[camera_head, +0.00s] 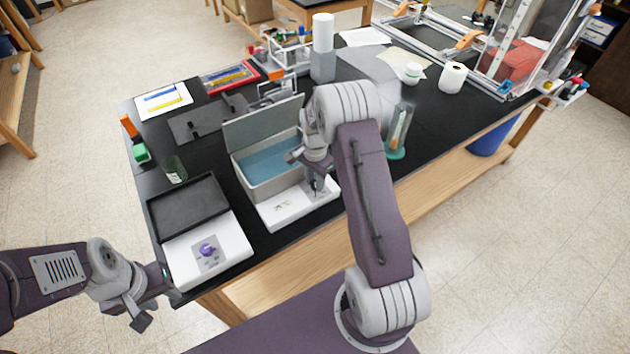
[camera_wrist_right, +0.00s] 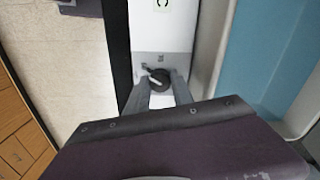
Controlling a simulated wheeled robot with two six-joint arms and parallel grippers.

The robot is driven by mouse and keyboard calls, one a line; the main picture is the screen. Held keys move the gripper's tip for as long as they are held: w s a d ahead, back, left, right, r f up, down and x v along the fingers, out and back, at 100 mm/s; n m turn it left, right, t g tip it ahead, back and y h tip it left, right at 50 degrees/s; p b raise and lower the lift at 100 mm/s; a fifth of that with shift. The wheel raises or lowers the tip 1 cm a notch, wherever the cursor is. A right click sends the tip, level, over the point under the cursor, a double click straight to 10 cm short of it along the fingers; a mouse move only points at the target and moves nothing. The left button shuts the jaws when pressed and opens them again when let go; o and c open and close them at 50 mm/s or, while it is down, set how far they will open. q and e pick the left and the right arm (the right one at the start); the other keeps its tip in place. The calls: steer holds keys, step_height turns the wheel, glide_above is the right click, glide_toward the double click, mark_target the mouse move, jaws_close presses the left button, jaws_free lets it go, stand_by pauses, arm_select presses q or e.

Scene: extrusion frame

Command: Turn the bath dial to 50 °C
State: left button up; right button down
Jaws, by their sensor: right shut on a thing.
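The water bath (camera_head: 238,172) is a grey metal tank of blue water with its lid raised at the back. Its white front housing (camera_head: 283,212) carries a grey panel. In the right wrist view, the black bath dial (camera_wrist_right: 158,80) with a pale pointer line sits on that panel. My right gripper (camera_wrist_right: 161,84) has its fingers on either side of the dial and is shut on it. In the head view my right gripper (camera_head: 318,183) comes down on the panel and mostly hides the dial; its setting is unreadable. My left gripper (camera_head: 156,309) is open and empty, off the bench's front left edge.
A white device with a purple knob (camera_head: 207,250) and a dark top plate (camera_head: 187,208) stands left of the bath. A glass beaker (camera_head: 175,169) is behind it. A cylinder with a green base (camera_head: 397,153) stands right of my right arm.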

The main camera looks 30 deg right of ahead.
mark_target(315, 183)
steer(key=shift+w+d+r, duration=0.1)
steer(key=shift+w, duration=0.05)
steer(key=c, duration=1.1)
jaws_free()
step_height(315, 183, up, 9)
steer(key=shift+b, duration=0.8)
